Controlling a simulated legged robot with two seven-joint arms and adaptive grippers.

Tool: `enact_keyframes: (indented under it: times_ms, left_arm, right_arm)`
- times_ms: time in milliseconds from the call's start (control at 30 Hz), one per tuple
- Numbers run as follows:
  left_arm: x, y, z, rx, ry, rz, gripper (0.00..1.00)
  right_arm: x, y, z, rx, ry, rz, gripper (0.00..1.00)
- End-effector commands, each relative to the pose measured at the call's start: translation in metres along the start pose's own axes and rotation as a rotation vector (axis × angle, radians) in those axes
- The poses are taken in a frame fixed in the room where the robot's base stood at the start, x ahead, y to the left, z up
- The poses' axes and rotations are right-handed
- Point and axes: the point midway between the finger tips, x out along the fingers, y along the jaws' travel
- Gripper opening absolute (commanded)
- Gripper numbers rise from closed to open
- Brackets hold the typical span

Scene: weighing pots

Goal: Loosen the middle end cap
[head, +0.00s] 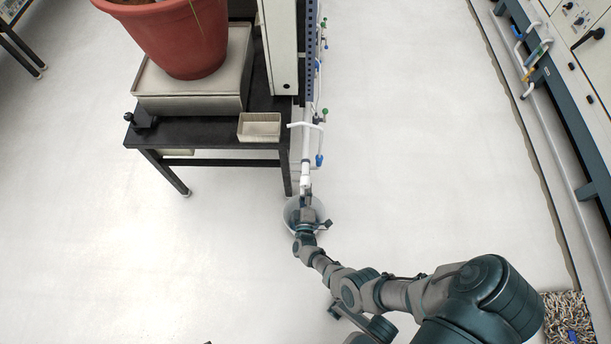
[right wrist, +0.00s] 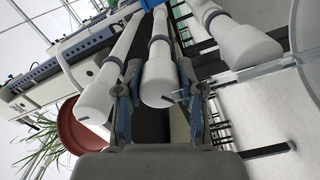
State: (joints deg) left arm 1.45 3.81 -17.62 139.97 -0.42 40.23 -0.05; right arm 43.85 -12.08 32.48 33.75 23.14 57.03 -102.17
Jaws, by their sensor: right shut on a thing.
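Three white pipes with end caps run toward me in the right wrist view: the left end cap (right wrist: 97,98), the middle end cap (right wrist: 159,86) and the right end cap (right wrist: 250,47). My right gripper (right wrist: 160,104) has one finger on each side of the middle end cap and is shut on it. In the head view my right gripper (head: 306,196) is at the near end of the white pipework (head: 306,170), beside the black table. The gripper hides most of the caps there. My left gripper is not in view.
A clear round dish (head: 292,212) is below the gripper. The black table (head: 215,130) carries a scale (head: 190,98) with a red pot (head: 185,40) and a small beige tray (head: 260,126). The floor is open on both sides; a bench (head: 570,110) stands at the right.

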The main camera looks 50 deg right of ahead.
Motion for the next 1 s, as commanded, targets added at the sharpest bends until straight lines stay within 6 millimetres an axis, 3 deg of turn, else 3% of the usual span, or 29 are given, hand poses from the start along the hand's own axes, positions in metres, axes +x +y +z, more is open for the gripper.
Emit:
enact_keyframes:
  times_ms: [233,267,367,700,1000]
  left_arm:
    - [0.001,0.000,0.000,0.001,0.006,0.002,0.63]
    - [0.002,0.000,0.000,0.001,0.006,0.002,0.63]
    - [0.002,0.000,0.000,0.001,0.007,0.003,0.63]
    - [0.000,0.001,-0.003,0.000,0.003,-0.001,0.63]
    - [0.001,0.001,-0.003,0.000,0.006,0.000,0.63]
  right_arm:
    - [-0.001,-0.003,-0.005,0.001,0.010,-0.011,0.03]
    - [-0.001,-0.003,-0.005,0.002,0.010,-0.011,0.40]
    - [-0.001,-0.002,-0.004,0.002,0.008,-0.009,0.63]
    - [-0.004,-0.001,-0.002,0.002,0.004,-0.005,0.63]
    - [-0.052,-0.003,-0.002,0.001,0.004,-0.008,0.63]
